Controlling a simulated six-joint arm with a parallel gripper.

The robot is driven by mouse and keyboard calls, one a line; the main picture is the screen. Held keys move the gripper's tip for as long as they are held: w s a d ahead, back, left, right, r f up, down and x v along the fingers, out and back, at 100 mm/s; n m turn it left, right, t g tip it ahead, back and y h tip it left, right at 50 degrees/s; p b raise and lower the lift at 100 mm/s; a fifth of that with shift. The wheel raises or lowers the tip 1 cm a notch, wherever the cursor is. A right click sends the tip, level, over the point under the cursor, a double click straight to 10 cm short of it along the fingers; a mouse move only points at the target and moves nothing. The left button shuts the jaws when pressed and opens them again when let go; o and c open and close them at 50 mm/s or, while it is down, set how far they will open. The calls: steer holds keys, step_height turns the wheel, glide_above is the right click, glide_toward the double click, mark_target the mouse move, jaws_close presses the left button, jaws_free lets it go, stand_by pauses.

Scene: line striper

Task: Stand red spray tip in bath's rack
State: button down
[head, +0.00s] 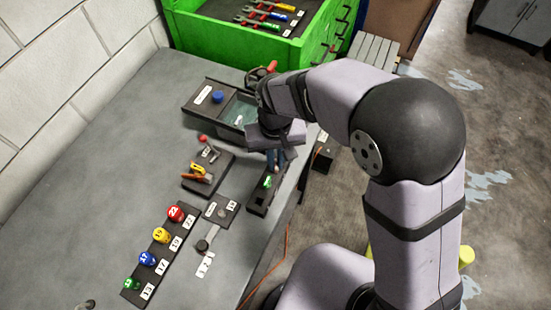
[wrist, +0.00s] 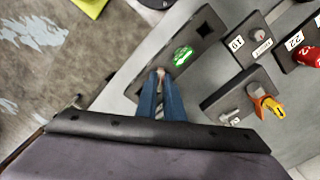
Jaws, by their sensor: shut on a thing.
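A red knob-shaped piece marked 22 (head: 175,213) stands at the far end of a row of coloured pieces; it is the clearest match for the red spray tip. It also shows at the right edge of the wrist view (wrist: 308,57). The bath (head: 238,107) is a dark tray holding greenish liquid, with a blue knob (head: 218,96) on its left part. My gripper (head: 276,158) points down, over the far end of a dark block. In the wrist view my gripper (wrist: 160,82) is shut on a small pale part (wrist: 160,72), mostly hidden between the blue fingers.
The dark block (head: 255,201) has a green oval label and a square hole. Yellow (head: 160,235), blue (head: 147,258) and green (head: 131,283) pieces stand in the row. A holder with a yellow-orange tool (head: 198,172) lies nearby. A green tool chest (head: 215,45) stands behind. The table's left side is clear.

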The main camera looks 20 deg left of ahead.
steer(key=shift+r+p, duration=0.5)
steer(key=shift+r, duration=0.1)
steer(key=shift+r+p, duration=2.05)
steer(key=shift+r, duration=0.3)
steer(key=shift+w+a+f+n, duration=0.15)
steer(key=shift+w+a+n, duration=0.1)
steer(key=shift+n, duration=0.55)
steer(key=shift+s+d+f+n, duration=0.15)
steer(key=shift+s+f+n, duration=0.05)
steer(key=shift+f+n, duration=0.1)
steer(key=shift+w+d+f, duration=0.15)
steer(key=shift+d+f, duration=0.15)
steer(key=shift+d, duration=0.35)
steer(key=shift+w+d+f, duration=0.15)
steer(key=shift+d+f, duration=0.1)
steer(key=shift+d, duration=0.35)
steer(key=w+d+m, duration=0.3)
steer(key=d, duration=0.7)
steer(key=w+d+f+m+b, duration=0.1)
steer(key=w+d+m, duration=0.2)
steer(key=d, duration=0.7)
steer(key=w+d+m, duration=0.3)
steer(key=w+d, duration=0.1)
steer(key=d, duration=0.5)
steer(key=shift+w+d+f, duration=0.3)
steer(key=shift+d+f, duration=0.1)
